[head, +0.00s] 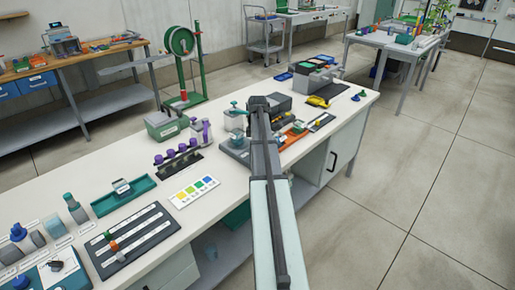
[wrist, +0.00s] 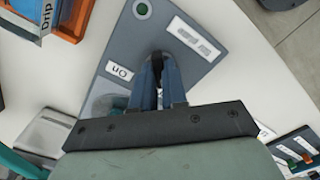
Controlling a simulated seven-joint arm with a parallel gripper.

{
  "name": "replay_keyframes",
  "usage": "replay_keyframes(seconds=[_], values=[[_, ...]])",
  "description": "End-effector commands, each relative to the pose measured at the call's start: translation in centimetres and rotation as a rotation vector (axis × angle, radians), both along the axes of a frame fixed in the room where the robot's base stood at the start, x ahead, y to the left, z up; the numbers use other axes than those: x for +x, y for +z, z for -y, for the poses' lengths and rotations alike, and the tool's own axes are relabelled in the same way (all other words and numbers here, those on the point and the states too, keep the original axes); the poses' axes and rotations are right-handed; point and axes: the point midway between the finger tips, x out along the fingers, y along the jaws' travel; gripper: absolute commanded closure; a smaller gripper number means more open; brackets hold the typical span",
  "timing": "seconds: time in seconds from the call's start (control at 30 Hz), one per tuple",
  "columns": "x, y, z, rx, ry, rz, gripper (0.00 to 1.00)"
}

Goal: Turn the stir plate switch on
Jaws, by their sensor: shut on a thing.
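The stir plate (wrist: 113,55) is a flat blue-grey panel in the wrist view, with a round green indicator (wrist: 141,9), a pale label and an "On" label (wrist: 119,71) that reads upside down. My gripper (wrist: 158,70) is over the panel beside the "On" label. Its fingers are shut on a small dark switch lever (wrist: 157,64), which they largely hide, so its exact tilt cannot be told. In the head view, a grey base (head: 234,153), apparently the stir plate, shows just left of my arm. My fingertips are hidden there by the arm.
An orange tray (wrist: 70,20) marked "Drip" lies close by in the wrist view. In the head view, a color card (head: 194,190), purple-capped bottles (head: 175,153) and a green tray (head: 123,196) stand left along the white bench. The floor at right is clear.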

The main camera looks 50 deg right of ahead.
Motion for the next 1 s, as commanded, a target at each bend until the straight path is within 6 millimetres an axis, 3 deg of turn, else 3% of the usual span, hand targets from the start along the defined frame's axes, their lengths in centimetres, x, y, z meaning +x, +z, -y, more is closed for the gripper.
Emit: replay_keyframes(seconds=[0.47,1.0], values=[[0.01,0.02,0.01,0.000,-0.062,0.000,1.00],[0.01,0.02,0.01,0.000,-0.508,0.000,1.00]])
